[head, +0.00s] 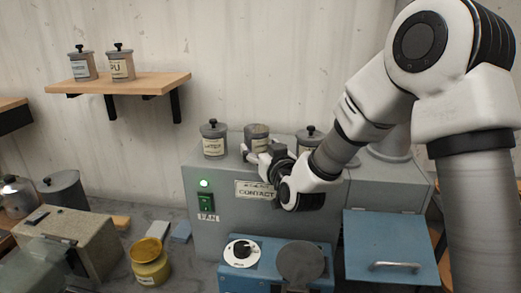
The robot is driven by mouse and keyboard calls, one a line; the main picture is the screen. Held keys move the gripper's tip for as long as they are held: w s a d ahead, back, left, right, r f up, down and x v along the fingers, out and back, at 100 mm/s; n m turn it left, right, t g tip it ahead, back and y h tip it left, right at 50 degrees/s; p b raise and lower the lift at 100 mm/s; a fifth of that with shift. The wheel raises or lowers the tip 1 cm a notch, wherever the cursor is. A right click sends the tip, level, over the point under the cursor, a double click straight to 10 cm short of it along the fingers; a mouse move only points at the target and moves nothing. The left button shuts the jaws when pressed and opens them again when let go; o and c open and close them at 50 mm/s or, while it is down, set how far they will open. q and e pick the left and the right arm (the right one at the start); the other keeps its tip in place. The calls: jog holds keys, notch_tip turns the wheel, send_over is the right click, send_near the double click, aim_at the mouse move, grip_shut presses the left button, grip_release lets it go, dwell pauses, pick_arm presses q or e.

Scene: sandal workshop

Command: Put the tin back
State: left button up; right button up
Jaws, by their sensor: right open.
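Three small tins stand on top of the grey fan box (220,184): a left tin (213,143) with a dark knobbed lid and pale label, a middle tin (257,132) with a brownish top and no knob visible, and a right tin (308,138) with a dark knob. My right gripper (252,153) is open at the front of the middle tin and covers its lower part. I cannot tell whether the fingers touch it. The box front has a "CONTACT" label (254,189). My left gripper is not in view.
A wooden wall shelf (150,84) holds two lidded tins (121,65) at upper left. A yellow pot (150,265) stands on the bench.

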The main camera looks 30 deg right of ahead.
jog(key=shift+s+r, duration=0.3)
jog(key=shift+s, duration=0.15)
jog(key=shift+w+a+f, duration=0.1)
jog(key=shift+f+b, duration=0.15)
jog(key=shift+b, duration=0.15)
pick_arm(q)
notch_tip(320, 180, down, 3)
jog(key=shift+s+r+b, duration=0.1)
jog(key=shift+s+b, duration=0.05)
jog(key=shift+b, duration=1)
pick_arm(e)
jog(key=s, duration=0.7)
jog(key=shift+a+r, duration=0.3)
jog(key=shift+a, duration=0.15)
jog(key=shift+s+r, duration=0.1)
